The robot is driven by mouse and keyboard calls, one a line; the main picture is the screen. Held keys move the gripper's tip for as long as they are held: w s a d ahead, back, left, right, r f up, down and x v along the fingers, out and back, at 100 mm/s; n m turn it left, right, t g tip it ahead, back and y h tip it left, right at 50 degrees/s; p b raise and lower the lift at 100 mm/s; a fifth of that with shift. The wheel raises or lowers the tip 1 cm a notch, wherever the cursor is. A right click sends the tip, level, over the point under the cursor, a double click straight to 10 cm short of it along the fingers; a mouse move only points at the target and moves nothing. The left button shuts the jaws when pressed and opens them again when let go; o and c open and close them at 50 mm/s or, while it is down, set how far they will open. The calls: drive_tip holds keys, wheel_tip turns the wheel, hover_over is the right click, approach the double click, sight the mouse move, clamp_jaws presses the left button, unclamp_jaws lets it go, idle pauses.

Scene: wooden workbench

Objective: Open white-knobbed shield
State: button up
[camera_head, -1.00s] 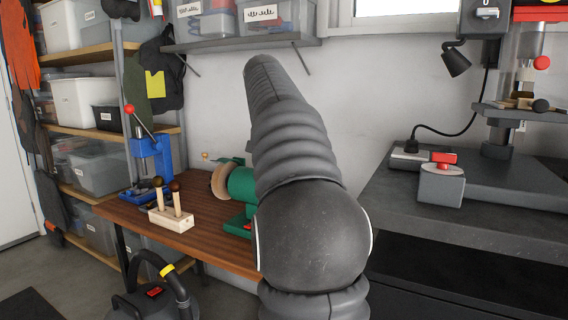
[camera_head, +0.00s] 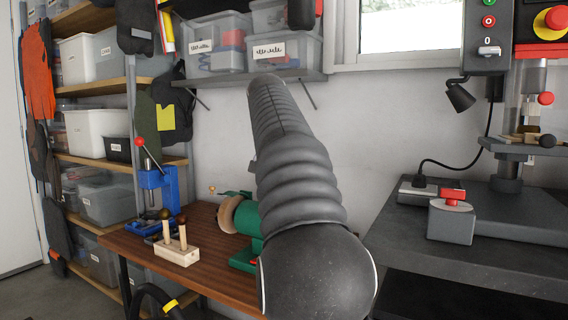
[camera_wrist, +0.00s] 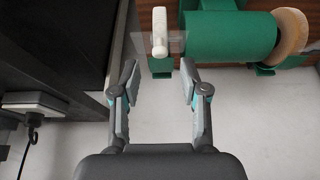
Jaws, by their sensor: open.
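The white knob (camera_wrist: 159,32) shows at the top middle of the wrist view. A clear, see-through shield (camera_wrist: 173,45) seems to be around it, its edges hard to make out. Beside them is the green grinder (camera_wrist: 228,36) with a tan wheel (camera_wrist: 291,32) at its right end. My gripper (camera_wrist: 158,76) is open and empty, its two fingertips apart just below the knob in the picture, not touching it. In the head view the green grinder (camera_head: 243,258) is partly hidden behind my arm; the knob, shield and gripper are hidden there.
The grinder stands on a wooden bench (camera_head: 205,286). A wooden block with knobbed handles (camera_head: 177,254) and a blue press (camera_head: 155,185) are to its left. A dark bench (camera_head: 400,240) with a grey box with a red switch (camera_head: 451,220) is at right. A shelf (camera_head: 240,80) hangs above.

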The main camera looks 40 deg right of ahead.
drive_tip(key=v, duration=0.8)
drive_tip(key=shift+r, duration=0.1)
idle(0.4)
drive_tip(key=s+a+f+n+t+y, duration=0.1)
drive_tip(key=s+a+f+n, duration=0.25)
drive_tip(key=a+f, duration=0.35)
drive_tip(key=s+a+f+n+t+y, duration=0.1)
drive_tip(key=s+a+f+n+t, duration=0.3)
drive_tip(key=a, duration=0.6)
drive_tip(key=s+a+f+n+y, duration=0.1)
drive_tip(key=s+a+f+n, duration=0.1)
drive_tip(key=f, duration=0.5)
drive_tip(key=s+a+f+n+g, duration=0.1)
drive_tip(key=s+a+f+n, duration=0.1)
drive_tip(key=s+a+f, duration=0.3)
drive_tip(key=s+a+f+n+y, duration=0.1)
drive_tip(key=s+f, duration=0.4)
drive_tip(key=f, duration=0.6)
drive_tip(key=shift+s+a+f+n+y, duration=0.25)
drive_tip(key=shift+a+n, duration=0.2)
drive_tip(key=shift+a, duration=0.8)
